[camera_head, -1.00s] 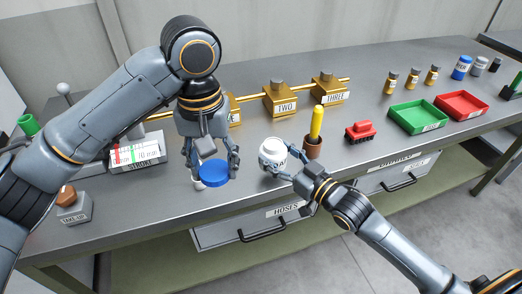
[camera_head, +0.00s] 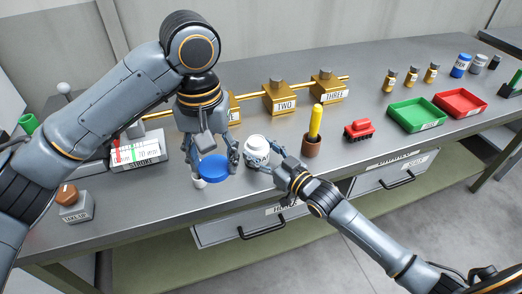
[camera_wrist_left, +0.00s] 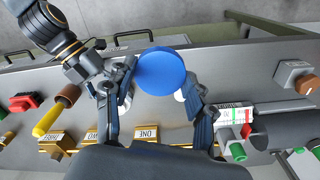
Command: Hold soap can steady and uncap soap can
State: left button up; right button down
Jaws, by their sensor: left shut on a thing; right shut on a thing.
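The soap can (camera_head: 257,147) is white, with dark lettering on its side, and looks upright over the bench. My right gripper (camera_head: 266,160) is shut on it from the right. My left gripper (camera_head: 215,160) points down and is shut on a round blue cap (camera_head: 213,169). The cap is just left of the can and apart from it in the head view. In the left wrist view the cap (camera_wrist_left: 161,72) sits between the left fingers, and the can is mostly hidden.
A small white object (camera_head: 199,182) shows partly beneath the cap. Brass valve blocks (camera_head: 281,97) stand behind. The bench front edge is close, above a drawer (camera_head: 240,231).

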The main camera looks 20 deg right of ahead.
jog(key=shift+c, duration=1.6)
grip_release()
jog(key=shift+f, duration=0.1)
